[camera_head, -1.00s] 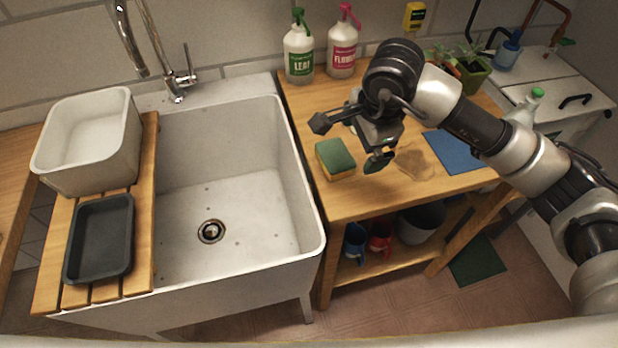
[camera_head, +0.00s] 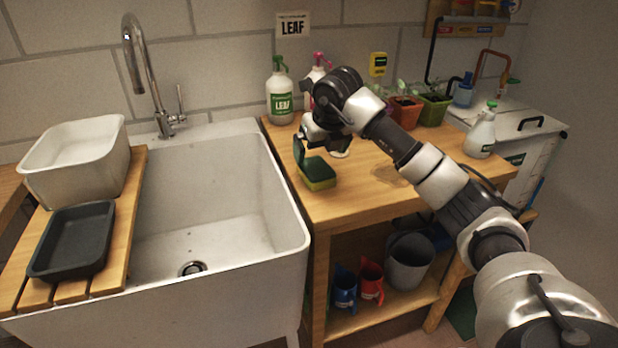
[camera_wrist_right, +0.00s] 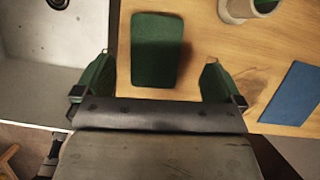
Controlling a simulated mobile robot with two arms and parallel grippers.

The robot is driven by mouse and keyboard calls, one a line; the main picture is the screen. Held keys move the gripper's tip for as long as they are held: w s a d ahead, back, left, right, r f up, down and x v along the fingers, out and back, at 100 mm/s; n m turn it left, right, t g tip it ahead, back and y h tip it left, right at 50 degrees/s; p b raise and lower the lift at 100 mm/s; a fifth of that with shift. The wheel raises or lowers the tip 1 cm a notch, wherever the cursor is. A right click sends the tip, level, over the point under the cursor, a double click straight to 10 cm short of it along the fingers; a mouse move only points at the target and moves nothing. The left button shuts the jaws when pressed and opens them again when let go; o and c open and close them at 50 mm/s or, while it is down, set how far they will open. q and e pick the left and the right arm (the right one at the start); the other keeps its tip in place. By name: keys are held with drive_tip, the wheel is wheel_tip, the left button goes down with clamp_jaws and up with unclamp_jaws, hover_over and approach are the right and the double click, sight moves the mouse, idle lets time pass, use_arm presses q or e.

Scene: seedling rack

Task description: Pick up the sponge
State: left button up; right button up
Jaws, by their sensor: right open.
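The sponge (camera_head: 318,175), green on top and yellow below, lies on the wooden table near its left edge, beside the sink. It also shows in the wrist view (camera_wrist_right: 157,45) as a dark green block. My right gripper (camera_head: 320,150) is open and empty, its fingers pointing down just over the sponge. In the wrist view the green-padded fingers of the right gripper (camera_wrist_right: 156,70) stand wide apart, and the sponge lies ahead between their lines, apart from both. My left gripper is not in view.
The sink (camera_head: 300,230) is left of the table (camera_head: 360,200). Spray bottles (camera_head: 280,95) and potted seedlings (camera_head: 405,110) stand behind. A blue cloth (camera_wrist_right: 298,93) and a pot (camera_wrist_right: 240,10) lie right of the sponge. Mugs and a bucket (camera_head: 407,265) are on the shelf below.

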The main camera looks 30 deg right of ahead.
sight(313, 164)
drive_tip(key=x, duration=0.6)
drive_tip(key=shift+w+a+f, duration=0.15)
drive_tip(key=shift+w+a, duration=0.05)
drive_tip(key=shift+c, duration=0.2)
drive_tip(key=c, duration=1)
